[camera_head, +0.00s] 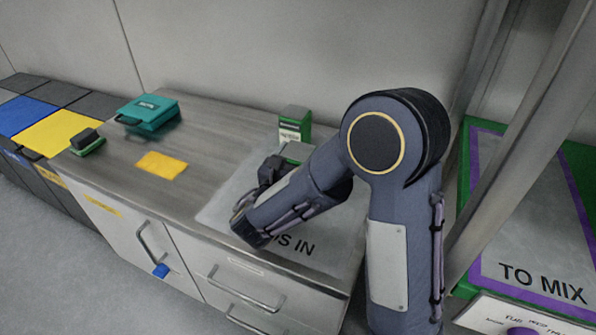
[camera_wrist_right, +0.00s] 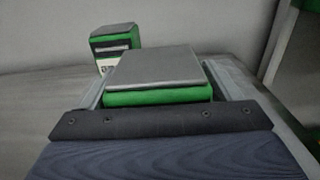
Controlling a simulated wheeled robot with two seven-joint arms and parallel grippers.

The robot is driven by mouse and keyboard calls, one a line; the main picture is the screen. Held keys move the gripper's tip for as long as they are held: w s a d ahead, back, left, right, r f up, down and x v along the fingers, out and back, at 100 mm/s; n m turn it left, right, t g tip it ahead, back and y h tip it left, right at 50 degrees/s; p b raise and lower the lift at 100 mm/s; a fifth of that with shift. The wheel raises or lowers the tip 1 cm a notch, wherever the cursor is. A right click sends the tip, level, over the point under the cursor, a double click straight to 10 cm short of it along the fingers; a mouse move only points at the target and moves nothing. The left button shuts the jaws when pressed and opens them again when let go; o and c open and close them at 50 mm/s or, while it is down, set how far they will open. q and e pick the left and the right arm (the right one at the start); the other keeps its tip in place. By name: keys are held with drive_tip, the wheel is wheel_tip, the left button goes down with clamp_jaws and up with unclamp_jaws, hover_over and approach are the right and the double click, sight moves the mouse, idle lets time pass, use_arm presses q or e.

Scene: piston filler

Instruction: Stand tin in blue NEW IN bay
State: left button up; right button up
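A green tin with a grey top (camera_wrist_right: 152,68) stands between the fingers of my right gripper (camera_wrist_right: 158,92) in the right wrist view; whether the fingers press on it is unclear. In the head view its green edge (camera_head: 297,152) shows just behind my right arm, which hides most of the gripper (camera_head: 272,170). A second green tin with a pale label (camera_head: 293,124) stands upright behind it, also in the right wrist view (camera_wrist_right: 115,46). A blue square (camera_head: 24,114) lies at the far left among dark and yellow ones; no NEW IN lettering is readable. My left gripper is out of view.
The cabinet top (camera_head: 205,135) carries a teal case (camera_head: 148,111), a yellow card (camera_head: 161,165) and a small green-and-black block (camera_head: 87,142). A grey mat (camera_head: 222,205) ending in "S IN" lies under my arm. A post (camera_head: 520,160) and a "TO MIX" board (camera_head: 535,245) stand right.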

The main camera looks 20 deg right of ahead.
drive_tip(key=c, duration=1.2)
drive_tip(key=shift+c, duration=1.1)
drive_tip(key=shift+r, duration=0.15)
